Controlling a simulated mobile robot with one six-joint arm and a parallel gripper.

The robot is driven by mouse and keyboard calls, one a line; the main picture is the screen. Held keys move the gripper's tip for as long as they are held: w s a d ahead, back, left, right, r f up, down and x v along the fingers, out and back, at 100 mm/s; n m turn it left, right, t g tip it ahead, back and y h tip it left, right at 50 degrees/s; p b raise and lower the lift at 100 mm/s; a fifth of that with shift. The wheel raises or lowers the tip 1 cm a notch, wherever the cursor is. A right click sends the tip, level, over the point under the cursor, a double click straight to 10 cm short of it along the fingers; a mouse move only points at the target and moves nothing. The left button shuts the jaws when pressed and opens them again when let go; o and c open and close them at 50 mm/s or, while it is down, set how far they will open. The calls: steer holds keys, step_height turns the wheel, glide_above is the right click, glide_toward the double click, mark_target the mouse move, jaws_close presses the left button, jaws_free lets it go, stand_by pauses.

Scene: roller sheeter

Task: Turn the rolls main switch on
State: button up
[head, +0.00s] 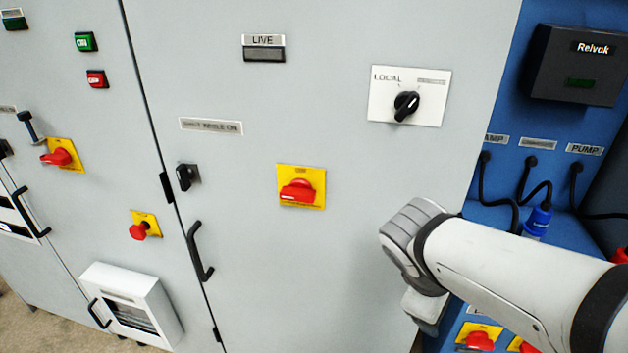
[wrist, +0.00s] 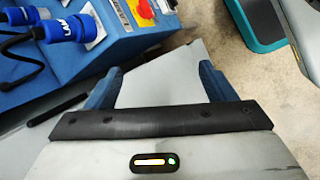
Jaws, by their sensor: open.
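A red rotary switch (head: 299,190) on a yellow plate sits on the right grey cabinet door, its handle roughly level. A similar red switch (head: 62,156) is on the left cabinet. Another red switch (head: 480,339) on yellow shows low on the blue panel, partly cut off by the frame. I cannot read which is the rolls main switch. My gripper (wrist: 158,86) is open and empty in the wrist view, its blue fingers apart and pointing down past the blue panel. In the head view my arm crosses the lower right, and its fingers cannot be made out.
A black door handle (head: 199,252) and a keyed lock handle (head: 186,177) stick out of the cabinets. A LOCAL selector (head: 406,105) is at the upper right. Blue plugs and cables (wrist: 65,28) lie near my gripper. A teal-edged bin (wrist: 262,22) stands on the floor.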

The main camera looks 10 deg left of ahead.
steer(key=w+a+n+t, duration=0.1)
steer(key=n, duration=0.1)
steer(key=w+a+n+t+h+b, duration=0.1)
steer(key=a+n, duration=0.1)
steer(key=w+a+n+t+h+b, duration=0.1)
steer(key=n, duration=0.2)
steer(key=shift+w+a+r, duration=0.2)
steer(key=shift+w+r, duration=0.15)
steer(key=n+t+y+b, duration=0.45)
steer(key=n+t, duration=0.75)
steer(key=n, duration=0.5)
glide_toward(296, 197)
steer(key=w, duration=0.2)
steer(key=shift+y, duration=0.45)
steer(key=w, duration=0.5)
steer(key=w+d, duration=0.1)
steer(key=w, duration=0.1)
steer(key=shift+w+r, duration=0.2)
